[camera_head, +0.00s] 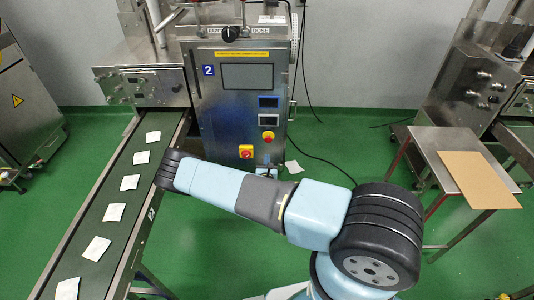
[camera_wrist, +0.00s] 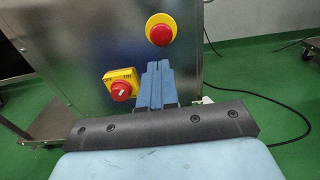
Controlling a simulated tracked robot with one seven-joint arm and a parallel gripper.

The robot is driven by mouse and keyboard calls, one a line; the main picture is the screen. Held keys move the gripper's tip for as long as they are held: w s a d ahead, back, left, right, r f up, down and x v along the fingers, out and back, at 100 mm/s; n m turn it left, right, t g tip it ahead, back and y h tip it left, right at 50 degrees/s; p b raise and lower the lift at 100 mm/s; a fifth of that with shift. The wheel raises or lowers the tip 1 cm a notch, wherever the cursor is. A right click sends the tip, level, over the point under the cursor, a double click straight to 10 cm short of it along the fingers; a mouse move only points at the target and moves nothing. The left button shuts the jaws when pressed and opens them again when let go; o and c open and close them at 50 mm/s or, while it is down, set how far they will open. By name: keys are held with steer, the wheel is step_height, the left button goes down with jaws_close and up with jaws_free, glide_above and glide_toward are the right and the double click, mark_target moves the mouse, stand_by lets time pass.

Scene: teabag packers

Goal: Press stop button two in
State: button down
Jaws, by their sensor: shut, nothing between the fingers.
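The stop button (camera_head: 268,136) is a red mushroom knob on a yellow ring, low on the front of the steel machine marked 2 (camera_head: 212,107). In the wrist view the stop button (camera_wrist: 160,30) is at the top middle, above and beyond my fingertips. My gripper (camera_wrist: 157,66) is shut and empty, its blue fingers side by side and pointing towards the panel below the button. It looks apart from the button; the exact gap to the panel cannot be told.
A red rotary switch on a yellow plate (camera_wrist: 120,85) sits left of and below the button, close to my fingers. A conveyor (camera_head: 118,215) with several teabag packets runs at left. A table with a brown board (camera_head: 478,179) stands at right. A cable lies on the green floor.

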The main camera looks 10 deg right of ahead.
steer(key=shift+v, duration=1.45)
steer(key=d+r+m+g+h, duration=0.3)
steer(key=r+m+h, duration=0.25)
steer(key=r, duration=0.45)
steer(key=d+r+m+g+h, duration=0.3)
steer(key=r+m+h, duration=0.3)
steer(key=r, duration=0.4)
steer(key=s+d+r+m+g+y, duration=0.1)
steer(key=s+d+r+m+g, duration=0.1)
steer(key=s+r+m+g, duration=0.3)
steer(key=d+r+m+g, duration=0.2)
steer(key=r+m, duration=0.1)
steer(key=r, duration=0.4)
steer(key=s+d+r+m+g+y, duration=0.1)
steer(key=s+d+r+m+g, duration=0.1)
steer(key=s+r+m+g, duration=0.3)
steer(key=s+a+r+m+t+y, duration=0.2)
steer(key=s+r+m+y, duration=0.1)
steer(key=s+r, duration=0.6)
steer(key=s+a+r+m+t+y, duration=0.2)
steer(key=s+r+y, duration=0.4)
steer(key=s+r, duration=0.3)
steer(key=s+a+r+m+t+y, duration=0.2)
steer(key=s+r+m+y, duration=0.1)
steer(key=s+r, duration=0.6)
steer(key=shift+s+r+m+y, duration=0.2)
steer(key=shift+s+m+y, duration=0.25)
steer(key=shift+y, duration=0.3)
